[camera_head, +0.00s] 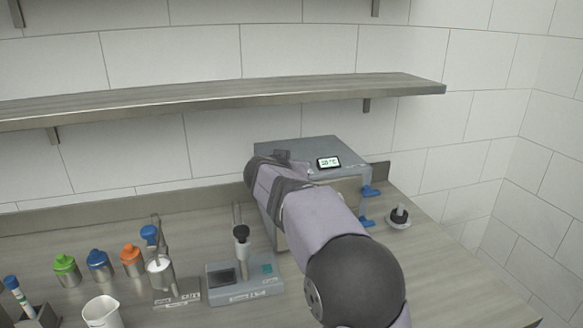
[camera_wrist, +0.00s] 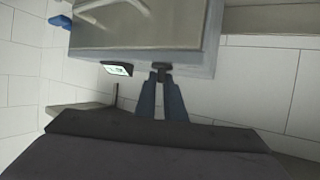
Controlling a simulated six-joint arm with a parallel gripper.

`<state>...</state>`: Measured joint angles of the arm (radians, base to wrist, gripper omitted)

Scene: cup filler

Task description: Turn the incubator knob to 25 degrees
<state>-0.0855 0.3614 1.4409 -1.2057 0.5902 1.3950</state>
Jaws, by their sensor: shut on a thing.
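The incubator (camera_head: 310,147) is a grey box against the back wall, under the shelf. Its small display (camera_head: 328,163) on top seems to read 20 °C, though the digits are small. The display also shows in the wrist view (camera_wrist: 117,69), unreadable there. In the wrist view my gripper (camera_wrist: 161,78) has its two blue-grey fingers closed on the dark knob (camera_wrist: 162,68) at the incubator's edge. In the head view my arm hides the knob and the fingertips.
A device with a dark-topped post (camera_head: 232,285) and a stand with a blue top (camera_head: 165,285) stand left of my arm. Green, blue and orange capped bottles (camera_head: 98,265) and a white beaker (camera_head: 102,312) are further left. A wooden shelf (camera_head: 220,95) hangs above.

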